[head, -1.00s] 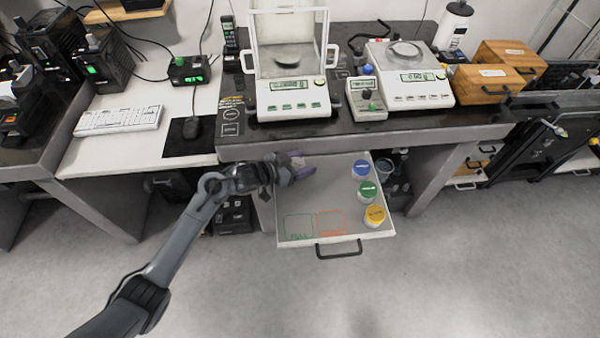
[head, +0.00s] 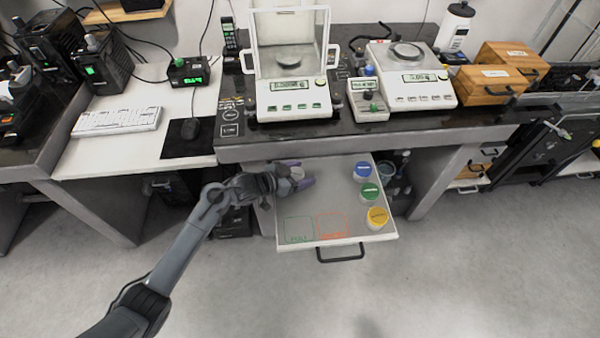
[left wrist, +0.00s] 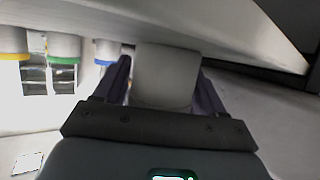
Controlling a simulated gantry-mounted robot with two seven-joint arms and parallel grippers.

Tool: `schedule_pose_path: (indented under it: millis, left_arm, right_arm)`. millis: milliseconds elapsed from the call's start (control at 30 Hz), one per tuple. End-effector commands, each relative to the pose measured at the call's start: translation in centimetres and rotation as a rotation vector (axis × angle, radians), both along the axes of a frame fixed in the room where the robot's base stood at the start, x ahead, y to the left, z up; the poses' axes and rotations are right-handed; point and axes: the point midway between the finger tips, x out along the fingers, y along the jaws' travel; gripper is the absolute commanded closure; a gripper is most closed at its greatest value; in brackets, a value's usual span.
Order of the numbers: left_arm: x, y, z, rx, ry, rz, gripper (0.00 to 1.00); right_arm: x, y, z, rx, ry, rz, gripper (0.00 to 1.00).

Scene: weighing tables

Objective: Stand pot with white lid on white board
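The pot with the white lid (head: 297,172) is between the fingers of my left gripper (head: 300,175), over the back left part of the pull-out white board (head: 335,195). In the left wrist view the pot (left wrist: 165,78) fills the space between the two fingers of the left gripper (left wrist: 164,85), which lie close along its sides. The pot is in line with the other pots there. I cannot tell whether its base touches the board. My right gripper is not in view.
Pots with blue (head: 362,170), green (head: 369,191) and yellow (head: 376,217) lids stand along the board's right side. The board's middle is clear.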

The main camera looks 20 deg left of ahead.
Motion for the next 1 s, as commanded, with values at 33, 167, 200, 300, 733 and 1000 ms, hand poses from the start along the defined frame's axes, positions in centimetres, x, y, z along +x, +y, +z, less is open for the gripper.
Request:
schedule_pose_path:
  millis: [33,167,200,300,733,1000]
  left_arm:
    - [0.0,0.0,0.0,0.0,0.0,0.0,0.22]
    - [0.0,0.0,0.0,0.0,0.0,0.0,0.15]
    - [0.0,0.0,0.0,0.0,0.0,0.0,0.15]
    - [0.0,0.0,0.0,0.0,0.0,0.0,0.15]
    - [-2.9,1.9,2.0,0.002,0.001,0.0,0.15]
    - [-6.7,4.4,3.8,0.002,0.001,0.0,0.15]
  right_arm:
    - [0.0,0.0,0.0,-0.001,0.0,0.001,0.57]
    - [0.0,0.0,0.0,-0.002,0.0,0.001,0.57]
    - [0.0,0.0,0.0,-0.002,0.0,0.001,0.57]
    - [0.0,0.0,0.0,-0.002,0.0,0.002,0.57]
    - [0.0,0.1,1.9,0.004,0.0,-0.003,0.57]
    - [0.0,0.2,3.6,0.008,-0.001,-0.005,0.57]
